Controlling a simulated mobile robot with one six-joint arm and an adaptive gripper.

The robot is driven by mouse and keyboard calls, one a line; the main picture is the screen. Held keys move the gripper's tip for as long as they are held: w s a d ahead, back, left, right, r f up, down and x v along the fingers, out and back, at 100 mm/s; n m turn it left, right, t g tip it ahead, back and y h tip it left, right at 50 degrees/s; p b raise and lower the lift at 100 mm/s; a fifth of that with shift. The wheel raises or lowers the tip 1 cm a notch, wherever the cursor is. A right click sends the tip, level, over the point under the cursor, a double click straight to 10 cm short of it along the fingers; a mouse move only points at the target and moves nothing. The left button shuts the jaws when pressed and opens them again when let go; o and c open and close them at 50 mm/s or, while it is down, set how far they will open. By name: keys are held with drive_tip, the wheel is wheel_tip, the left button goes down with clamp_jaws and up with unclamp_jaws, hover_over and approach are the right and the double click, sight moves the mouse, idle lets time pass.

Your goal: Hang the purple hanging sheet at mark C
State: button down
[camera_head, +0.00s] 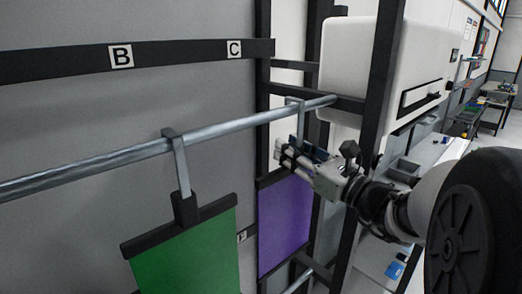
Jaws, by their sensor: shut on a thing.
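The purple hanging sheet (284,226) hangs upright from a dark top bar, below the right end of the metal rail (95,164). Its grey hook (294,103) shows at the rail near the rail's right end; I cannot tell whether it rests on the rail or is just above it. My gripper (287,155) comes in from the right and is shut on the sheet's hanger, between the hook and the top bar. The fingers hide the grip itself. Mark C (234,49) is a white label on the black strip, left of the hook.
A green hanging sheet (188,257) hangs on the rail at the left, nearer to me. Mark B (121,56) is left of mark C. Dark frame posts (376,90) and a white machine (345,50) stand close to the arm. The rail between the hooks is bare.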

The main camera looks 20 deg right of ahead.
drive_tip(key=c, duration=1.2)
unclamp_jaws()
drive_tip(key=v, duration=1.2)
drive_tip(key=a+f+n+g+y+b, duration=0.55)
drive_tip(key=a+f+g, duration=0.25)
drive_tip(key=a+f, duration=0.6)
drive_tip(key=s+a+f+n+g+h+b, duration=0.1)
drive_tip(key=s+a+f+n+g+b, duration=0.35)
drive_tip(key=f, duration=0.35)
drive_tip(key=s+a+f+n+g+h+b, duration=0.1)
drive_tip(key=s+a+f+n+g+b, duration=0.3)
drive_tip(key=f, duration=0.4)
drive_tip(key=s+d+f+n+t+h+b, duration=0.1)
drive_tip(key=s+d+f+n+h+b, duration=0.1)
drive_tip(key=f+n+h+b, duration=0.3)
drive_tip(key=s+d+f+n+t+h+b, duration=0.1)
drive_tip(key=s+f+n+h+b, duration=0.3)
drive_tip(key=n, duration=0.9)
wheel_tip(320, 180, down, 2)
drive_tip(key=shift+d+f+t+h+b, duration=0.1)
drive_tip(key=shift+d+t+h+b, duration=0.25)
drive_tip(key=shift+d+h+b, duration=0.4)
